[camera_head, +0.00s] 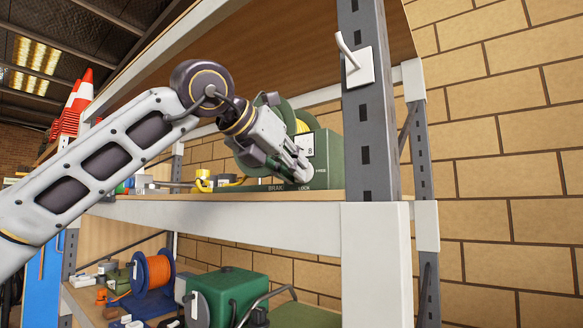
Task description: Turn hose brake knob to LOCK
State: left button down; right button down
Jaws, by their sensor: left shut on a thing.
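A green hose reel (327,150) with yellow hose stands on the upper shelf, beside the grey upright. Its front bears the words BRAKE and LOCK along the lower edge, and FREE at the right. A white plate with an 8 is on its front. My left gripper (301,170) reaches in from the left and is shut on the brake knob at the reel's front. The fingers hide most of the knob, and I cannot tell which way it points. My right gripper is not in view.
The shelf upright (367,120) with a white hook (350,62) stands close to the right of the reel. Yellow fittings (204,181) lie left on the same shelf. The lower shelf holds an orange reel (158,272) and a green box (226,296). A brick wall is behind.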

pick_arm(q)
jog(key=shift+m+y, duration=0.3)
jog(key=shift+m, duration=0.1)
jog(key=c, duration=1.5)
grip_release()
jog(key=shift+o, duration=0.2)
jog(key=v, duration=1.2)
jog(key=shift+f, duration=0.2)
